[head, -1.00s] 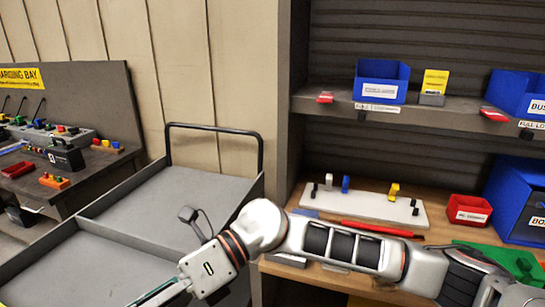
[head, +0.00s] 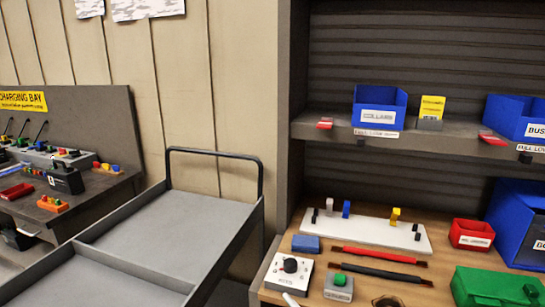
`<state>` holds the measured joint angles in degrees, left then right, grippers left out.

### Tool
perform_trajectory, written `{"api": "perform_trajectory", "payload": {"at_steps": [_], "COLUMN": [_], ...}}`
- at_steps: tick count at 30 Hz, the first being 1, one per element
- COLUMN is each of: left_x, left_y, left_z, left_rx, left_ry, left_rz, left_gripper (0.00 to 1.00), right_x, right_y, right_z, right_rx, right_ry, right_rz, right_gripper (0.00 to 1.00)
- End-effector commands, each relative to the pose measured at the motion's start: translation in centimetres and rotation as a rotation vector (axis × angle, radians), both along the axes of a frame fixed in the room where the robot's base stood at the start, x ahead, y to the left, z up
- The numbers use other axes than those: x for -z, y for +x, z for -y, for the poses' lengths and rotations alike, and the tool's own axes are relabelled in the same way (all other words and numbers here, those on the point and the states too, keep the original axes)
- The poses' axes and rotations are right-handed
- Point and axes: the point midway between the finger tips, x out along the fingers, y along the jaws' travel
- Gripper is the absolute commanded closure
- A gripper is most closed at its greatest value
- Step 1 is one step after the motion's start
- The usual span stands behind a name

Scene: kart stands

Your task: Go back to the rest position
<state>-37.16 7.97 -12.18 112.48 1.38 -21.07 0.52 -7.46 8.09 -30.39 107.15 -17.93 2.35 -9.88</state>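Neither of my grippers shows in the head view now, and no part of my arms is clearly in view. Whether they are open or shut is hidden from me. The grey two-part cart (head: 180,221) stands at the lower left with its visible trays empty. The wooden workbench (head: 443,255) is on the right, with nothing of mine over it.
On the bench are a white board with pegs (head: 370,232), a dial box (head: 289,272), a green-button box (head: 338,288), red and black rods, a red bin (head: 471,234) and a green case (head: 493,287). A shelf (head: 455,142) holds blue bins. The charging bay (head: 70,125) is left.

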Motion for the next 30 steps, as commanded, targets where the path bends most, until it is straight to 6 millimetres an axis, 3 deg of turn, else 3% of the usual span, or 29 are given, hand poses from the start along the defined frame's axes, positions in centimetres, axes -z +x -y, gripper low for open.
{"api": "perform_trajectory", "payload": {"at_steps": [1, 3, 9, 15, 21, 30], "left_x": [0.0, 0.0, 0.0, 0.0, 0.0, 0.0], "left_y": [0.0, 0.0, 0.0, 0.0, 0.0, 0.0], "left_z": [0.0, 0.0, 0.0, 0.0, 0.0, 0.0], "left_rx": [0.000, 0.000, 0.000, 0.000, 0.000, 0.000], "left_ry": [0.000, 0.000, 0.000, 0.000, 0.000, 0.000], "left_rz": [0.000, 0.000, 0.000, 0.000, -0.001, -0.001], "left_gripper": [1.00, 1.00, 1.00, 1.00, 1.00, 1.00], "right_x": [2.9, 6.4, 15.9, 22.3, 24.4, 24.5], "right_y": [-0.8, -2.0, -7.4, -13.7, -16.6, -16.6], "right_z": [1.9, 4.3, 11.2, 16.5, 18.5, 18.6], "right_rx": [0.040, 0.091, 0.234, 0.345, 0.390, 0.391], "right_ry": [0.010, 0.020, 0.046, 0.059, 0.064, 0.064], "right_rz": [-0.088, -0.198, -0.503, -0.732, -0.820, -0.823], "right_gripper": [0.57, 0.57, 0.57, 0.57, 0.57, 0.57]}}
